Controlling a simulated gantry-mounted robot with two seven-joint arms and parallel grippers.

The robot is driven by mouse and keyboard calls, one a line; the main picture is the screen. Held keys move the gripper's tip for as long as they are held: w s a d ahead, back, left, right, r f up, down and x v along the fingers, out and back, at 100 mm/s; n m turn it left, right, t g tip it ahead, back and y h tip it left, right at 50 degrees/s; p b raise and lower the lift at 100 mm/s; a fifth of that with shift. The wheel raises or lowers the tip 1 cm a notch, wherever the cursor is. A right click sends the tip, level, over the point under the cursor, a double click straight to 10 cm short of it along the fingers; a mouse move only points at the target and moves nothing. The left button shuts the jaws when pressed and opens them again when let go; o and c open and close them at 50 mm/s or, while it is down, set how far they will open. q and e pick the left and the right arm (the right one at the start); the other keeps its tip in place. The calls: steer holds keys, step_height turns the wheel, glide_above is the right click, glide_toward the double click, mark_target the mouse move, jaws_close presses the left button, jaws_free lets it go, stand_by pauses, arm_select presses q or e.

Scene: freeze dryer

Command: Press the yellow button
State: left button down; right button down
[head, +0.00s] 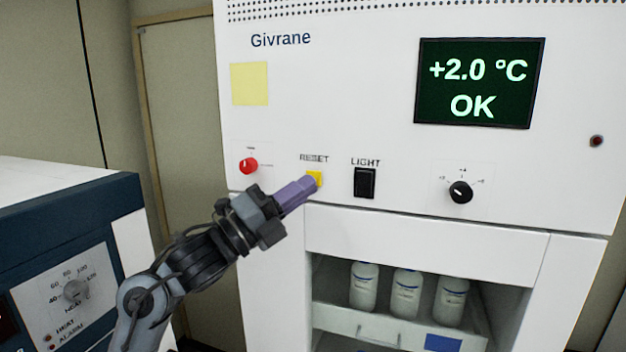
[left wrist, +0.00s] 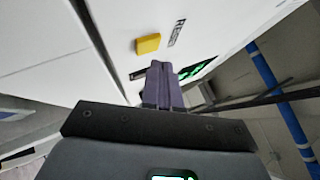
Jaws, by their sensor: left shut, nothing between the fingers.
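The yellow button (head: 315,178) sits under the RESET label on the white front panel of the freeze dryer. My left gripper (head: 308,186) is shut and empty, its purple fingers just in front of the button and overlapping its lower left part in the head view. In the left wrist view the yellow button (left wrist: 148,44) shows whole, and the purple fingertips (left wrist: 159,66) appear below it and slightly right. A small gap shows in the picture between them; I cannot tell whether they touch. My right gripper is in neither view.
A black LIGHT switch (head: 365,183) is right of the button, and a red knob (head: 249,166) is left. A black dial (head: 461,192) is further right. The display (head: 480,83) reads +2.0 °C OK. White bottles (head: 407,293) stand in the open compartment below. Another appliance (head: 75,250) stands left.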

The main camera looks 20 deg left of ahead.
arm_select(q)
steer(key=shift+s+b, duration=0.75)
steer(key=shift+s, duration=1.75)
